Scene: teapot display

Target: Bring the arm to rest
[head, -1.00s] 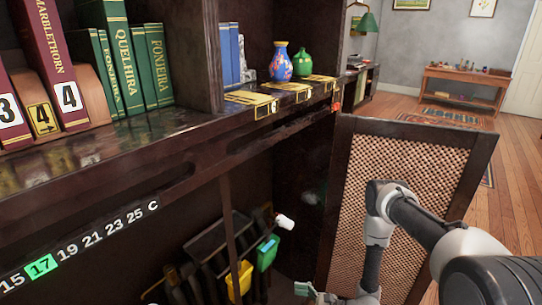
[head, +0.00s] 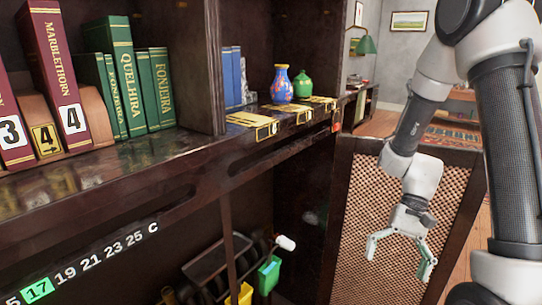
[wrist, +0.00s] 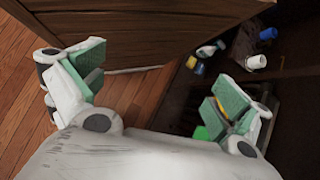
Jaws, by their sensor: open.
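My gripper (head: 400,256) hangs in front of the woven panel of the open cabinet door, on the right in the head view. Its fingers with green pads are spread and point down. In the wrist view my gripper (wrist: 160,100) also shows its two fingers wide apart with nothing between them. My arm rises above it along the right side of the head view.
The open door (head: 350,225) stands close behind my gripper. The lower cabinet holds a green container (head: 268,275) and a yellow one (head: 240,294). A blue vase (head: 283,84) and a green vase (head: 303,83) stand on the shelf. Wood floor (wrist: 25,85) lies beyond the door.

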